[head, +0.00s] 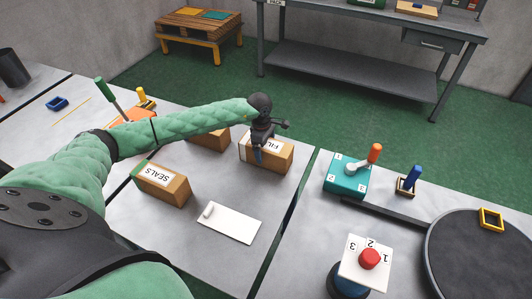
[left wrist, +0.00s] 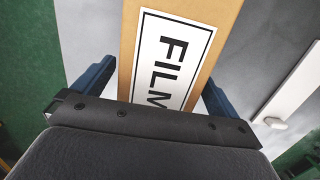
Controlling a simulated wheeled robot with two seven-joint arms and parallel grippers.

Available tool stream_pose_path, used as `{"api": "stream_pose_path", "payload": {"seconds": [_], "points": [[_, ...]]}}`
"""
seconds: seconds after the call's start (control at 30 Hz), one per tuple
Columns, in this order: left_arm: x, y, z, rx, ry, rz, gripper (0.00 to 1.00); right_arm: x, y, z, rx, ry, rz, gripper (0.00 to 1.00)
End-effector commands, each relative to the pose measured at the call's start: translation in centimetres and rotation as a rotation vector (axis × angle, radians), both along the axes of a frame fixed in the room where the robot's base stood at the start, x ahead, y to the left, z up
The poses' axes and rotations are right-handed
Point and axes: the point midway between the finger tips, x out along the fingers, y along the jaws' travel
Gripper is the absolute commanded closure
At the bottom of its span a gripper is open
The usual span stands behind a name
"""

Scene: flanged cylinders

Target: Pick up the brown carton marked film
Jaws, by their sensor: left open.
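The brown carton marked film (head: 277,157) stands on the grey table near its right edge in the head view, its white label partly hidden by my gripper. In the left wrist view the carton (left wrist: 208,75) lies between the two blue fingers, with the FILM label facing the camera. My left gripper (head: 258,155) is open, its fingers on either side of the carton. I cannot tell whether they touch it. My right gripper is in neither view.
The seals carton (head: 160,186) stands to the left, and another brown carton (head: 212,139) stands behind my arm. A white plate with a knob (head: 229,223) lies in front. A second table with a teal box (head: 345,178) is to the right, across a gap.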

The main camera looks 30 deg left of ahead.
Motion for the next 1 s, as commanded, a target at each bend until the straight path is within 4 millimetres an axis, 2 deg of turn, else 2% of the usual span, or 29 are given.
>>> {"api": "stream_pose_path", "payload": {"seconds": [0.03, 0.13, 0.37, 0.47, 0.73, 0.77, 1.0], "points": [[0.0, -0.1, -0.9, -0.001, 0.002, 0.001, 0.02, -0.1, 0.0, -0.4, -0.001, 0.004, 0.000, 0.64], [0.0, -0.2, -1.8, -0.001, -0.001, 0.002, 0.02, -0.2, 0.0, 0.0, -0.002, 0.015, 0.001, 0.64], [0.1, -0.2, -2.0, -0.001, -0.002, 0.001, 0.02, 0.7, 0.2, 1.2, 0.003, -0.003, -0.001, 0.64], [0.1, -0.2, -2.0, -0.001, -0.002, 0.001, 0.18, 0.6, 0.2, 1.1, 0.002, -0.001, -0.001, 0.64], [0.1, -0.2, -2.0, -0.001, -0.002, 0.001, 0.71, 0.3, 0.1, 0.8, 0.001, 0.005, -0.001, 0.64], [0.1, -0.2, -1.9, -0.002, -0.003, 0.001, 0.74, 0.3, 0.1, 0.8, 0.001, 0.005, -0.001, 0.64], [0.1, -0.2, -1.8, -0.002, -0.003, 0.000, 0.74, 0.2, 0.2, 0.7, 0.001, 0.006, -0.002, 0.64]]}}
